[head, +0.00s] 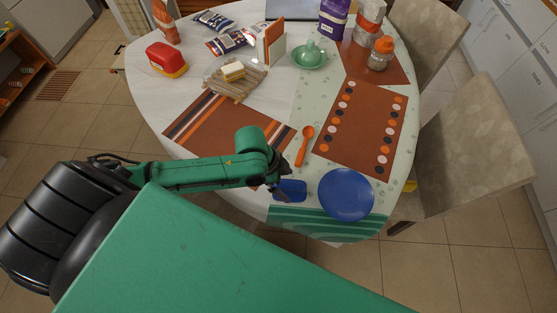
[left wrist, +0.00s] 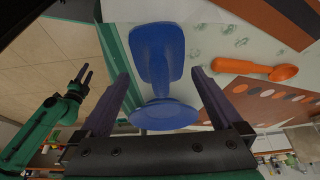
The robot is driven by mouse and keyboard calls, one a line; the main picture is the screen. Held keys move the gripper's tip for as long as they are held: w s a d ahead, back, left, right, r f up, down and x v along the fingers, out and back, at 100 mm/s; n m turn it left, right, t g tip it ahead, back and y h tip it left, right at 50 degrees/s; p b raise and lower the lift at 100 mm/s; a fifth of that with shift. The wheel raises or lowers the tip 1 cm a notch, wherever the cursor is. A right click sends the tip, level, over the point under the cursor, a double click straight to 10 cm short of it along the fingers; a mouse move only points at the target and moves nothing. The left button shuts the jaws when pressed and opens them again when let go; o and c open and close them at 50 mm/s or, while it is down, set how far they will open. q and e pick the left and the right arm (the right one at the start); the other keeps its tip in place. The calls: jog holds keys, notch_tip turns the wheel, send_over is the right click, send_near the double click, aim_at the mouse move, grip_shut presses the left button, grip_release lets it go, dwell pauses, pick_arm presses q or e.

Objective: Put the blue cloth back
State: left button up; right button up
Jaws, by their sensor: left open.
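A small blue item (head: 291,189) lies at the near edge of the table, left of a round blue plate (head: 346,194). It is the likeliest match for the blue cloth, but I cannot tell its material. My left gripper (head: 280,190) is at its left side in the head view and partly covers it. In the left wrist view the blue item (left wrist: 157,48) and the plate (left wrist: 163,113) show ahead, between the open fingers of my left gripper (left wrist: 160,85), with nothing visibly held. My right gripper (left wrist: 84,75) shows only there, open and empty.
A teal striped mat (head: 325,222) lies along the near edge. An orange spoon (head: 304,147) lies beyond the blue item. Chairs stand at right.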

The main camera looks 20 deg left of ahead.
pick_arm(q)
jog(key=v, duration=0.9)
jog(key=shift+d+f, duration=0.1)
